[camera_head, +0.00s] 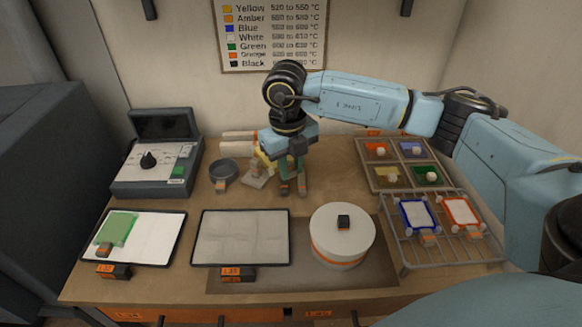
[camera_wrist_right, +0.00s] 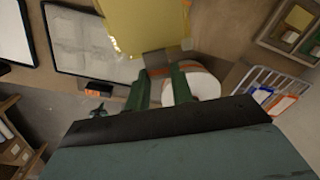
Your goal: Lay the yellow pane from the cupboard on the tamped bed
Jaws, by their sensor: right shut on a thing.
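My right gripper (camera_head: 289,188) is shut above the back middle of the table. In the right wrist view, a yellow pane (camera_wrist_right: 145,22) lies just beyond the fingertips (camera_wrist_right: 158,72), joined to a small grey piece between them. In the head view only a narrow yellow part (camera_head: 264,160) of it shows beside the gripper. A pale bed with faint square marks fills the dark-rimmed middle tray (camera_head: 240,236); nothing lies on it. It also shows in the wrist view (camera_wrist_right: 92,38). My left gripper is not in view.
A left tray (camera_head: 160,235) holds a green pane (camera_head: 117,229). A round white drum (camera_head: 342,248) stands right of the middle tray. A wire rack (camera_head: 455,250) holds blue- and orange-edged frames. A compartment tray (camera_head: 392,160), a grey dish (camera_head: 223,172) and a dark-lidded device (camera_head: 155,165) stand behind.

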